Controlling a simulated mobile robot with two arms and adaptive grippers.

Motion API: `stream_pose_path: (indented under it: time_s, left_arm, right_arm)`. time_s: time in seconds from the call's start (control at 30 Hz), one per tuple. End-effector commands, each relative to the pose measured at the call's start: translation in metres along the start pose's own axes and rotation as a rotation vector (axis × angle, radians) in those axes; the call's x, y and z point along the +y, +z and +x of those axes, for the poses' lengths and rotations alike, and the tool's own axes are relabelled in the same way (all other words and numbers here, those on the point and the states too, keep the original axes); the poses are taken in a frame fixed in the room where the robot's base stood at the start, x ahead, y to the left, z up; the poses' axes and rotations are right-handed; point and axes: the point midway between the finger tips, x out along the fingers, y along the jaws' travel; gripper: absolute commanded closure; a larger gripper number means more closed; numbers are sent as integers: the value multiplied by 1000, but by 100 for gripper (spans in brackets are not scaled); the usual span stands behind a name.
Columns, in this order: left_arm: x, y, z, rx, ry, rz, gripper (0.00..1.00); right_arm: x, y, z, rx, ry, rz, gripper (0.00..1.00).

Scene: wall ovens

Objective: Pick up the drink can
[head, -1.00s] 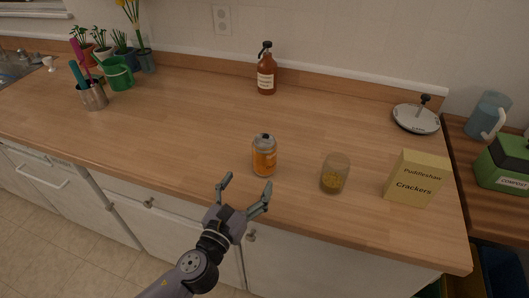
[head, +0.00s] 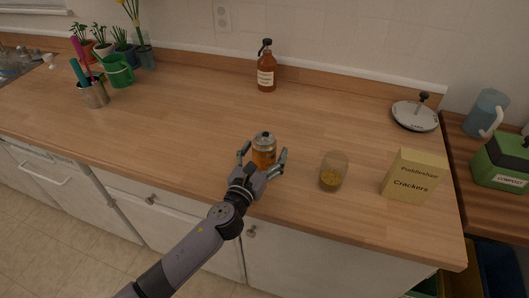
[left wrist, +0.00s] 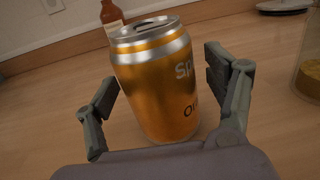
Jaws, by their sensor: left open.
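The orange drink can (head: 264,149) with a silver top stands upright on the wooden counter near its front edge. In the left wrist view the can (left wrist: 158,85) fills the middle, with part of its lettering showing. My left gripper (head: 262,157) is open, with one finger on each side of the can. In the left wrist view the gripper's fingers (left wrist: 160,90) flank the can, and gaps show between them and its sides. The can's lower front is partly hidden by the gripper in the head view. My right gripper does not show.
A glass with yellowish contents (head: 333,171) stands close to the right of the can, and a crackers box (head: 414,175) is farther right. A brown bottle (head: 266,67) stands at the back. The counter left of the can is clear.

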Motion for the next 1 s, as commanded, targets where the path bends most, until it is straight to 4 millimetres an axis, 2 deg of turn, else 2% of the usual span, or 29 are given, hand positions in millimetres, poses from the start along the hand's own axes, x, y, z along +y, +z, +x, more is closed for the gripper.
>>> stream_pose_path:
  time_s: [0.1,0.87,1.0]
  left_arm:
    - [0,0,0,0,0,0,23]
    - [0,0,-1,1,1,0,74]
    - [0,0,-1,0,1,0,75]
  right_arm:
    - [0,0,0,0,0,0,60]
    - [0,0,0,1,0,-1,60]
    - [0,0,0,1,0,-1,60]
